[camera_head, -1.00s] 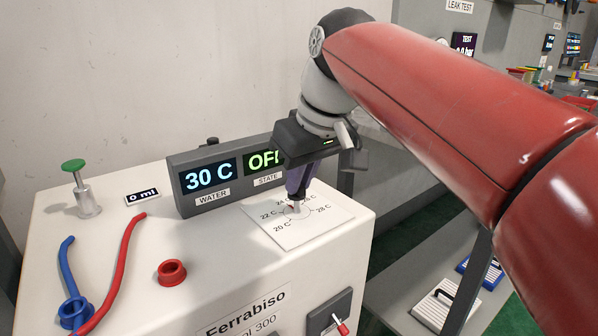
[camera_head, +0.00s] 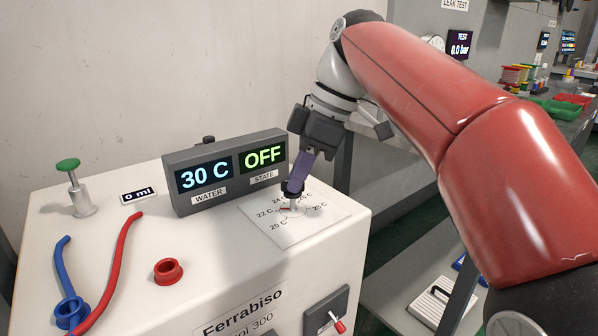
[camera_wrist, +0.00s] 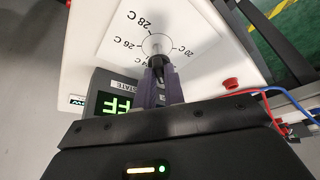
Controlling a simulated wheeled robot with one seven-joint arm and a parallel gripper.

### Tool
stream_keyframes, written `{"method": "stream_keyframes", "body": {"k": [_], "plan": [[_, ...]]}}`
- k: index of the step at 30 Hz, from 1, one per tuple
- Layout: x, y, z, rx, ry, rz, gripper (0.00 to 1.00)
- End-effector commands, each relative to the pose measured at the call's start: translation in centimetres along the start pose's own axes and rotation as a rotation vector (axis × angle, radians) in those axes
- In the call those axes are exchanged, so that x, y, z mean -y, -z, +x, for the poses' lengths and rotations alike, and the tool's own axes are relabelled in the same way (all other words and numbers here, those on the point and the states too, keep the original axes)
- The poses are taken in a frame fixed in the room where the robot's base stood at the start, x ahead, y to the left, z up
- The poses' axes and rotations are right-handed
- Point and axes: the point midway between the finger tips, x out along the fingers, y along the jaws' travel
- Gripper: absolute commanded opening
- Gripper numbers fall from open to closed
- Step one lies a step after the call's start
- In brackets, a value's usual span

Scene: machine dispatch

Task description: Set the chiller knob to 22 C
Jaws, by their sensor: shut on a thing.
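The chiller knob (camera_head: 294,205) stands at the middle of a white dial plate (camera_head: 292,237) on top of the chiller (camera_head: 190,270). The plate carries marks from 20 C to 28 C. My gripper (camera_head: 293,190) is shut on the knob from above and leans. A red pointer (camera_head: 285,209) by the knob points left, close to the 22 C mark. In the wrist view the purple fingers (camera_wrist: 160,72) meet at the knob, and they cover part of the scale. The chiller display (camera_head: 225,172) reads 30 C for water and OFF for state.
A green-topped plunger (camera_head: 75,190), a 0 ml display (camera_head: 139,196), a red hose (camera_head: 118,260), a blue hose (camera_head: 64,265) and a red ring port (camera_head: 168,271) sit on the chiller top, left of the dial. A red-tipped switch (camera_head: 338,326) is on its front.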

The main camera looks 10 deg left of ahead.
Motion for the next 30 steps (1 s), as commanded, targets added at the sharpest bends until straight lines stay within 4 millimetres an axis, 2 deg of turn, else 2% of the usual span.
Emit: {"method": "stream_keyframes", "body": {"k": [10,26,27,30], "plan": [[-0.17,0.0,0.05,0.001,0.051,-0.12,0.0],[-0.17,0.01,0.05,0.002,0.058,-0.138,0.0],[-0.16,0.0,0.05,0.002,0.058,-0.138,0.16],[-0.16,0.01,0.05,0.001,0.058,-0.138,0.29]]}}
